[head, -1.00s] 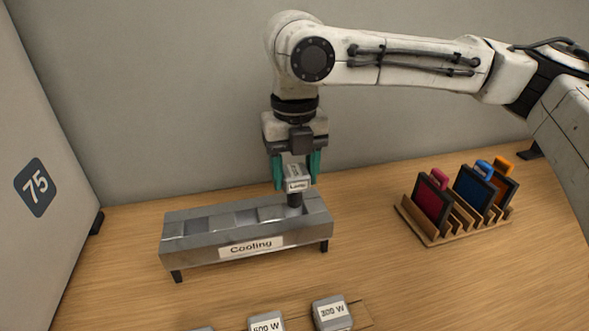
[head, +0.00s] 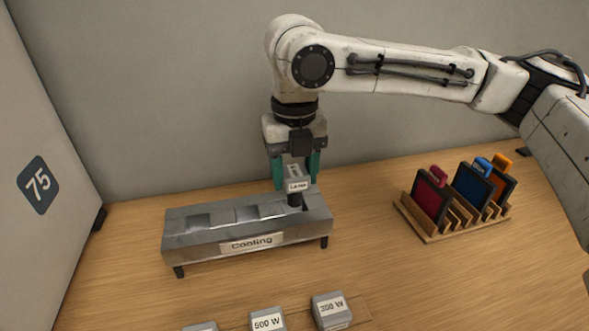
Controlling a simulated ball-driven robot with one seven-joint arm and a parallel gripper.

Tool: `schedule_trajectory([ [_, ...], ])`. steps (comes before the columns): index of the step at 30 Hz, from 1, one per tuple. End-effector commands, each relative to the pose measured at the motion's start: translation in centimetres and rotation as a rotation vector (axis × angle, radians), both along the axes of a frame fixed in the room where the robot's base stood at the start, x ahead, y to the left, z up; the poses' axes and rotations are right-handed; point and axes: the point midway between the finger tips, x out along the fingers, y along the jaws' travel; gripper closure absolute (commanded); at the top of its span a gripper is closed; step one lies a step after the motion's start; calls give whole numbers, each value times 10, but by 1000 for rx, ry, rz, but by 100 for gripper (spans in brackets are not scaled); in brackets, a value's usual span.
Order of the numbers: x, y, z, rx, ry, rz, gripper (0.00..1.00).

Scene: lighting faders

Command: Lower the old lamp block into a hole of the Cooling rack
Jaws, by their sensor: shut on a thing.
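The Cooling rack (head: 205,248) is a grey metal box on short legs, with a "Cooling" label on its front and square holes along its top. My gripper (head: 296,180), with green fingers, is above the rack's right end and shut on the lamp block (head: 297,184). The block has a grey top with a white label and a dark lower part. It is upright. Its dark lower end is at the rack's rightmost hole; I cannot tell how deep it is. Other holes to the left look empty.
Several grey blocks stand at the front, including one marked 500 W (head: 267,321) and one at its right (head: 331,310). A wooden slotted holder (head: 432,237) with coloured filters is at the right.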

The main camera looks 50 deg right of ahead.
Motion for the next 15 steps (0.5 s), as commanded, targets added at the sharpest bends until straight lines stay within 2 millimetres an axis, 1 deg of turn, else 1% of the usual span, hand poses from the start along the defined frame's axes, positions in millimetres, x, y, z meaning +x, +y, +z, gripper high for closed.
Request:
schedule_trajectory([
  [7,0,0,-2,0,0,0,71],
  [15,0,0,-12,1,1,0,71],
])
